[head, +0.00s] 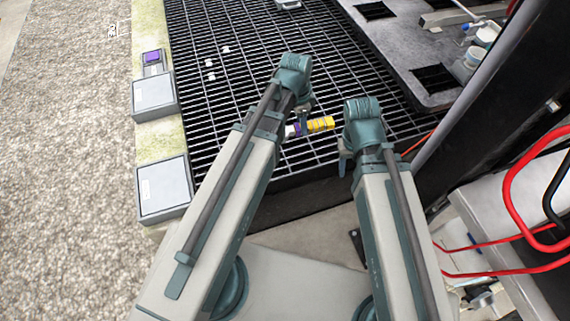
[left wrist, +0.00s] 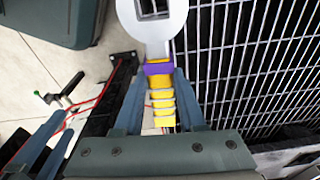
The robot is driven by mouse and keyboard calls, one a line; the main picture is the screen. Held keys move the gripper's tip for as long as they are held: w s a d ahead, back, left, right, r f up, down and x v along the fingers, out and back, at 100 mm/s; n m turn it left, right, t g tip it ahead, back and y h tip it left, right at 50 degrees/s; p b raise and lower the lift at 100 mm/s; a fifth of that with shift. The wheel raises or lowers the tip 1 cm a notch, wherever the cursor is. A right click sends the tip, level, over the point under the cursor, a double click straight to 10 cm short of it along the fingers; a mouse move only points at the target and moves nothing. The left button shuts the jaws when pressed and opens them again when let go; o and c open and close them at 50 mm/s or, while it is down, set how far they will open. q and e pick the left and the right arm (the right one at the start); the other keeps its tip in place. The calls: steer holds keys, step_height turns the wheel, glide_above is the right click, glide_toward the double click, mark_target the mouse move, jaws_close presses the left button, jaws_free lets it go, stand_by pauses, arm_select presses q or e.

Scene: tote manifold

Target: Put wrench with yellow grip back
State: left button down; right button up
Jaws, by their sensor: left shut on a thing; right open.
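The wrench with yellow grip (head: 321,124) is between my two arms in the head view, above the dark grating. The left fingers partly hide the wrench in the head view.
Grey boxes (head: 154,98) (head: 164,188) line the pale ledge on the left; a purple item (head: 152,57) sits behind them. Small white pieces (head: 210,64) lie on the grating (head: 240,50). A grey panel with square openings (head: 405,40) is at upper right. Red hoses (head: 510,200) hang at right.

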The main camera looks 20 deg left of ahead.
arm_select(q)
steer(key=s+d+f+b, duration=0.2)
steer(key=d+f+b, duration=0.85)
steer(key=f, duration=0.35)
steer(key=shift+n, duration=0.4)
steer(key=w+a, duration=0.1)
steer(key=a, duration=0.4)
steer(key=w+a+b, duration=0.1)
steer(key=w+a, duration=0.1)
steer(key=a, duration=0.4)
steer(key=w+a+f+b, duration=0.1)
steer(key=a, duration=0.4)
steer(key=shift+w+a, duration=0.25)
steer(key=shift+a, duration=0.05)
step_height(320, 180, down, 4)
steer(key=b, duration=0.3)
steer(key=shift+r+b, duration=0.15)
steer(key=shift+b, duration=0.25)
steer(key=shift+r, duration=0.15)
steer(key=c, duration=0.9)
jaws_free()
steer(key=shift+f, duration=0.2)
steer(key=shift+c, duration=0.2)
steer(key=o, duration=0.4)
steer(key=shift+o, duration=0.2)
steer(key=shift+r, duration=0.1)
